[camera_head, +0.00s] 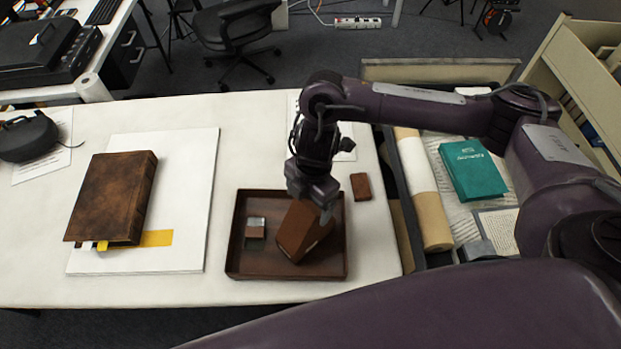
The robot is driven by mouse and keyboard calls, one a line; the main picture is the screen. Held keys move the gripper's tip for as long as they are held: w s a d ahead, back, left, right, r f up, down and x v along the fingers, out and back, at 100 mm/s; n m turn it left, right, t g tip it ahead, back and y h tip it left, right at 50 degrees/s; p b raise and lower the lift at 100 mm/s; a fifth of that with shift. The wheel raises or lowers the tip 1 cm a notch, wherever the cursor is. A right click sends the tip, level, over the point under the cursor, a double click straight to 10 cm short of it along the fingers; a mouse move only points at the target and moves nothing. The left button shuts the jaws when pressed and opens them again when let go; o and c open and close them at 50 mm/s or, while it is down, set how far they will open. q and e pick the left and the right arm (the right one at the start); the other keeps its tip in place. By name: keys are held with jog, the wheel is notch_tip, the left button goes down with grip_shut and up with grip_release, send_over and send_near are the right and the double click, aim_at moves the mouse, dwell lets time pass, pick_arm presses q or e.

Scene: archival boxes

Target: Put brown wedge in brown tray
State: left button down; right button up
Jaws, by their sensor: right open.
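The brown wedge (300,238) is a dark reddish-brown block inside the brown tray (285,273), in its right half. It lies turned at an angle to the tray walls. The tray is shallow and dark brown, with a low rim. My right gripper (324,208) is open, pointing down at the wedge's upper right end and covering part of it. Whether the fingers touch the wedge cannot be told. My left gripper is not in view.
A small block with a metallic top (255,229) lies in the tray's left half. A small brown block (361,187) lies just right of the tray. A brown leather book (113,196) rests on a white board (186,200). A drawer with a teal box (472,169) stands at right.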

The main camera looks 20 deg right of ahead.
notch_tip(320, 180, up, 9)
jog(key=d, duration=0.1)
jog(key=shift+w+p, duration=0.2)
jog(key=shift+p, duration=0.1)
jog(key=shift+f, duration=0.15)
